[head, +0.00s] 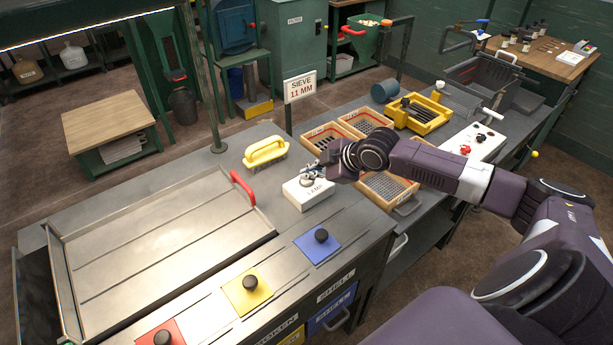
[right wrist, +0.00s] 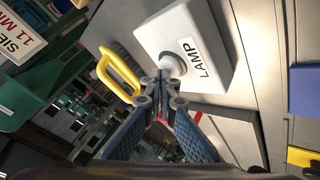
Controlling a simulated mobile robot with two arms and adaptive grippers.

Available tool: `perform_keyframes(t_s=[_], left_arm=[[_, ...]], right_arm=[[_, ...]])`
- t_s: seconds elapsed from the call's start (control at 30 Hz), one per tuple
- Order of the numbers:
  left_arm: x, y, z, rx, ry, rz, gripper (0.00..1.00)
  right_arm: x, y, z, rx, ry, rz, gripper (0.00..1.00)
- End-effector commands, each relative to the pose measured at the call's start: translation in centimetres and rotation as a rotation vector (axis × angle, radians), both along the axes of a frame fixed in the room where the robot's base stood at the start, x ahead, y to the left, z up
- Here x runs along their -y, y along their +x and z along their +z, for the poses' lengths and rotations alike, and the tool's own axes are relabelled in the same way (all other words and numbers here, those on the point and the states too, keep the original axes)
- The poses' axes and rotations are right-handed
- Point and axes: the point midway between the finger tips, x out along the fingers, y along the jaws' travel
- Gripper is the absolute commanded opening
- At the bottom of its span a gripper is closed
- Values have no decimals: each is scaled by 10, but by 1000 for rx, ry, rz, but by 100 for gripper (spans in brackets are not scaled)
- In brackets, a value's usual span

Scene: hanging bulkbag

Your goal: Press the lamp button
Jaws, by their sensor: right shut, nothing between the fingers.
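The white lamp box (head: 316,196) stands on the grey bench, right of the metal tray. In the right wrist view its LAMP label (right wrist: 199,58) faces up beside a round pale button (right wrist: 173,64). My right gripper (head: 307,180) is over the box, fingers shut and empty. In the right wrist view the closed fingertips (right wrist: 163,82) are at the button's edge and overlap it; I cannot tell whether they touch. In the head view the gripper mostly covers the button. My left gripper is not in view.
A yellow-handled brush (head: 265,150) lies behind the box. The metal tray (head: 160,240) with a red handle (head: 242,188) is to the left. Wooden sieves (head: 387,187) lie to the right, beneath my forearm.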

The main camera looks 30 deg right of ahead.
Motion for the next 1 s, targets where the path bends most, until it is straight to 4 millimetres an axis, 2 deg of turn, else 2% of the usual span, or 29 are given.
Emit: perform_keyframes(t_s=[0.07, 0.47, 1.0], left_arm=[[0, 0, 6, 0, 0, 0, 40], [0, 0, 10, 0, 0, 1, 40], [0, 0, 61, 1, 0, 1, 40]], right_arm=[[0, 0, 3, -1, 0, 0, 0], [0, 0, 8, 1, 0, 0, 0], [0, 0, 62, 1, 0, 0, 0]])
